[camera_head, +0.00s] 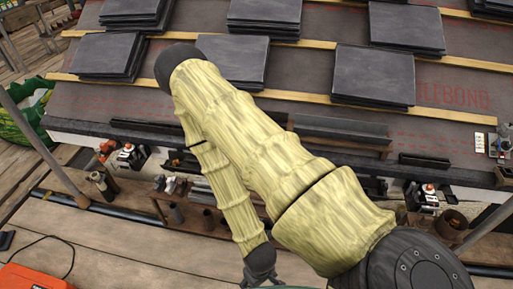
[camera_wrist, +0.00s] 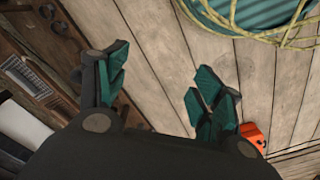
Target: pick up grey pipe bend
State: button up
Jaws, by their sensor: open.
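My gripper (camera_wrist: 165,85) is open and empty in the wrist view, its teal-padded fingers spread above wooden planks. In the head view only a dark part of it shows at the bottom edge, below my arm. I cannot pick out the grey pipe bend for certain. Small grey and dark pipe pieces (camera_head: 177,214) stand on the low wooden shelf left of my arm in the head view. Small dark curved pieces (camera_wrist: 60,28) lie on a brown board at the upper left of the wrist view, apart from the fingers. My arm hides part of the shelf.
Stacks of dark slates (camera_head: 373,75) lie on the battened roof behind the shelf. A teal round thing with yellow rope (camera_wrist: 250,15) lies on the planks. An orange object (camera_head: 32,279) is at the lower left of the head view. Bare planks (camera_head: 150,250) lie in front of the shelf.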

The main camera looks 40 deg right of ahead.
jog(key=w+d+f+m+t+h+b, duration=0.15)
jog(key=w+d+f+b, duration=0.35)
jog(key=w+f+b, duration=0.6)
jog(key=w+d+f+m+t+b, duration=0.15)
jog(key=w+d+f+b, duration=0.4)
jog(key=f+b, duration=0.9)
jog(key=w+d+f+m+t+h+b, duration=0.15)
jog(key=w+d+f+b, duration=0.25)
jog(key=w+f+b, duration=0.7)
jog(key=shift+g+y, duration=0.35)
jog(key=shift+y, duration=0.15)
jog(key=w+d+f+b, duration=0.1)
jog(key=w+d, duration=0.1)
jog(key=w, duration=0.1)
jog(key=w+d+f+b, duration=0.1)
jog(key=w+b, duration=0.1)
jog(key=w, duration=0.1)
jog(key=w+d+f+b, duration=0.1)
jog(key=w+d+b, duration=0.1)
jog(key=shift+w+d, duration=0.3)
jog(key=shift+w, duration=0.1)
jog(key=shift+b+x, duration=0.8)
jog(key=shift+x, duration=0.1)
jog(key=shift+w+d+f, duration=0.25)
jog(key=shift+w+f, duration=0.05)
jog(key=shift+w, duration=0.1)
jog(key=c, duration=1.1)
